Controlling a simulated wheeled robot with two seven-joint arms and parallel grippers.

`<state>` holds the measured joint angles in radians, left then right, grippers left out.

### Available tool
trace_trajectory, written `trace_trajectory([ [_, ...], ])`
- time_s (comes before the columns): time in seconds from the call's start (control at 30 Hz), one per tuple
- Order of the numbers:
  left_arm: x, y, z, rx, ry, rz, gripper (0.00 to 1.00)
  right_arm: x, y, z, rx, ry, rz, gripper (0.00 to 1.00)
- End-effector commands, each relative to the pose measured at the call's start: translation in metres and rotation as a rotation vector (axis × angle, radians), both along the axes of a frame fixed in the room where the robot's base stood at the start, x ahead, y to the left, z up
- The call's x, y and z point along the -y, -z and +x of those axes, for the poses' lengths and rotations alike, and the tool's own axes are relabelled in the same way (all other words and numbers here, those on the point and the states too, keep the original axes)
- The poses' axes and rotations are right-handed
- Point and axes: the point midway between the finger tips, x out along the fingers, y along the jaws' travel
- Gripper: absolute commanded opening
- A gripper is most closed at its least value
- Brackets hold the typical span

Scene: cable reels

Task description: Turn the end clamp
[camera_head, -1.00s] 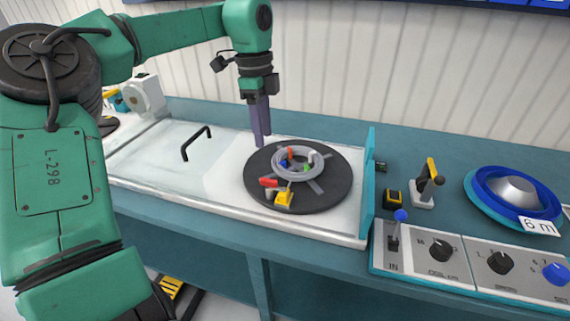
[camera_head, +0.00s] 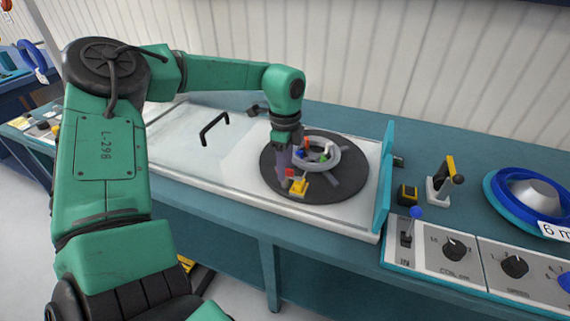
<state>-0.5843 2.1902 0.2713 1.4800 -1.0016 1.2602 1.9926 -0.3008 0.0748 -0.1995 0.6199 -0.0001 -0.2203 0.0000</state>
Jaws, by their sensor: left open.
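The end clamp (camera_head: 299,187) looks to be the small yellow block with a red piece (camera_head: 295,173) beside it, at the front left of a dark round plate (camera_head: 342,187). A light grey ring (camera_head: 331,163) with red, blue and green bits inside lies on the plate. My left gripper (camera_head: 285,182) points down just left of the red and yellow parts. It is open, and its fingers partly hide the plate's left side. Whether it touches the red piece cannot be told. My right gripper is not in view.
A clear cover with a black handle (camera_head: 214,128) lies left of the plate. A teal upright panel (camera_head: 385,180) borders it on the right. Further right are a yellow-and-black lever (camera_head: 442,182), a control panel (camera_head: 456,255) with knobs, and a blue reel (camera_head: 510,211).

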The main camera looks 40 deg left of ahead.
Motion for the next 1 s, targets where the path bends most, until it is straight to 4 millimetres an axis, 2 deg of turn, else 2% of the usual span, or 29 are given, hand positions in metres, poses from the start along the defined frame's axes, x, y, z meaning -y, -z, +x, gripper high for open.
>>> trace_trajectory([
  [0.07, 0.0, 0.0, 0.0, 0.0, 0.0, 0.0, 0.46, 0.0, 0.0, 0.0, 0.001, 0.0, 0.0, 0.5],
  [0.1, 0.0, 0.0, 0.0, 0.0, 0.0, 0.0, 0.39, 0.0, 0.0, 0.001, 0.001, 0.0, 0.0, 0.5],
  [0.17, 0.0, 0.0, 0.0, 0.0, 0.0, 0.0, 0.16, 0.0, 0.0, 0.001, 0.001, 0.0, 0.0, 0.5],
  [0.2, 0.0, 0.0, 0.0, -0.001, 0.0, 0.0, 0.0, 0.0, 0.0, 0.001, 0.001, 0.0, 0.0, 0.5],
  [0.67, 0.0, 0.001, 0.0, 0.0, 0.044, 0.0, 0.0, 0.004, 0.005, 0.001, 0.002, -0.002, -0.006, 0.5],
  [1.0, 0.0, 0.002, 0.001, 0.002, 0.259, 0.002, 0.0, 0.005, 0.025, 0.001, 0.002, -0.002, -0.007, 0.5],
])
